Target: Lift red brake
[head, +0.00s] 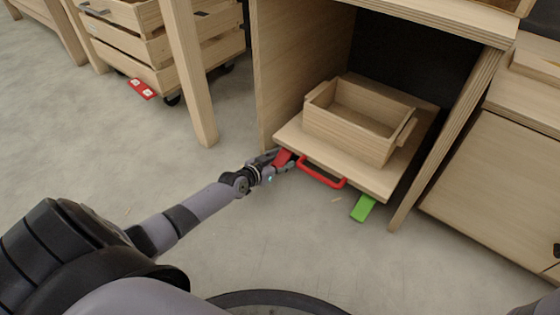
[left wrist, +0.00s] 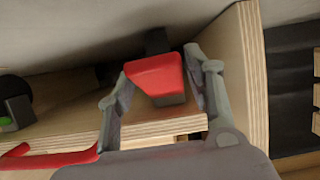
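The red brake (head: 283,158) is a small flat pedal at the front left corner of a low wooden platform (head: 385,183). My left gripper (head: 277,162) is at this pedal, with its fingers on either side of it. In the left wrist view, the red brake (left wrist: 156,76) sits between the two open fingers (left wrist: 160,70). A gap shows between the pedal and the left finger; whether the right finger touches it, I cannot tell. My right gripper is not in view.
A red handle (head: 320,173) is on the platform's front edge, and a green pedal (head: 363,208) is at its right. A wooden box (head: 350,125) stands on the platform, between table side panels (head: 295,65). Another red pedal (head: 142,89) is under a crate cart. Floor in front is clear.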

